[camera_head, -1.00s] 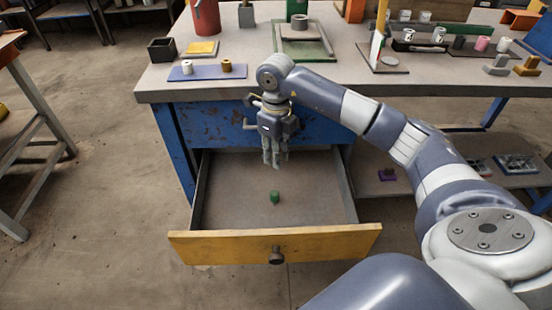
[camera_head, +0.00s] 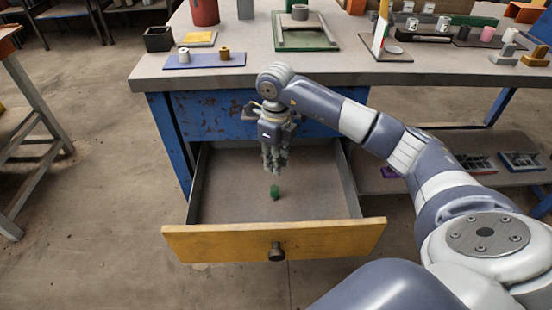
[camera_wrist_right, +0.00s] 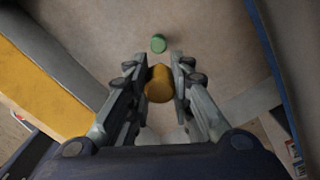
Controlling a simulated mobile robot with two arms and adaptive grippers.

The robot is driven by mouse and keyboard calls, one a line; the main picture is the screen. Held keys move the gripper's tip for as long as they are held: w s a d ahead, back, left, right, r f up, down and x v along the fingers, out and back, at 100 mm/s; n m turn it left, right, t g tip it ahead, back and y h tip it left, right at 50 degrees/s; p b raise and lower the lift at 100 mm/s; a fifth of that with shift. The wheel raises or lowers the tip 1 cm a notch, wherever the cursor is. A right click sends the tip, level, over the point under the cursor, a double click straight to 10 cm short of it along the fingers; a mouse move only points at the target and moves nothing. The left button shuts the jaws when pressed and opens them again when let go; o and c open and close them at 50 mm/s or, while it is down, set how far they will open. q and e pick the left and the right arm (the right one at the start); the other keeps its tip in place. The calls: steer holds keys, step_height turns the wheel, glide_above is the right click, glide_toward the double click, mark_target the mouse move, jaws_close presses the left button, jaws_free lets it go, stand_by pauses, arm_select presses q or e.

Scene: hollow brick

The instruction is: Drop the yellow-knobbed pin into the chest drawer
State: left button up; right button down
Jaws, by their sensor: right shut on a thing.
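My right gripper (camera_head: 275,165) points down over the open chest drawer (camera_head: 320,200), towards its back. In the right wrist view the gripper (camera_wrist_right: 158,88) is shut on the yellow-knobbed pin, whose yellow knob (camera_wrist_right: 159,84) sits between the fingers. The rest of the pin is hidden, and the head view does not show it clearly. The drawer is pulled out, with a yellow front (camera_head: 330,240) and a dark round knob. A small green piece (camera_head: 275,192) lies on the drawer floor in front of the gripper; it also shows in the right wrist view (camera_wrist_right: 158,43). My left gripper is out of view.
The drawer floor around the green piece is bare. A low shelf is at right.

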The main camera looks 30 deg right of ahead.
steer(key=shift+f, duration=0.2)
steer(key=c, duration=1.3)
jaws_free()
steer(key=shift+c, duration=0.2)
steer(key=shift+r, duration=0.1)
step_height(320, 180, up, 12)
